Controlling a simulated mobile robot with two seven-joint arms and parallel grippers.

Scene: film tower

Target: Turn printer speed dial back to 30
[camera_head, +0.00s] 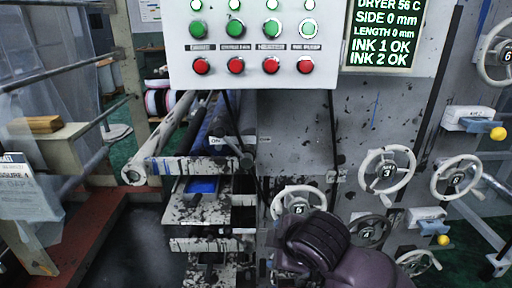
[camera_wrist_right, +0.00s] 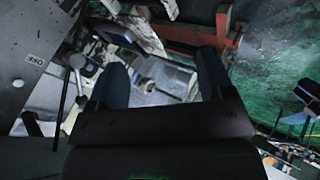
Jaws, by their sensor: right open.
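The printer's button panel (camera_head: 250,45) fills the top middle of the head view, with rows of green and red buttons. I cannot make out a speed dial or its setting in either view. My left gripper is in neither view.
Ink-spattered rollers (camera_head: 180,165) and ledges stand at centre left. Numbered handwheels, such as wheel 3 (camera_head: 387,175), stick out on the right. A status screen (camera_head: 384,35) hangs top right. My dark right arm covers part of the lower machine.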

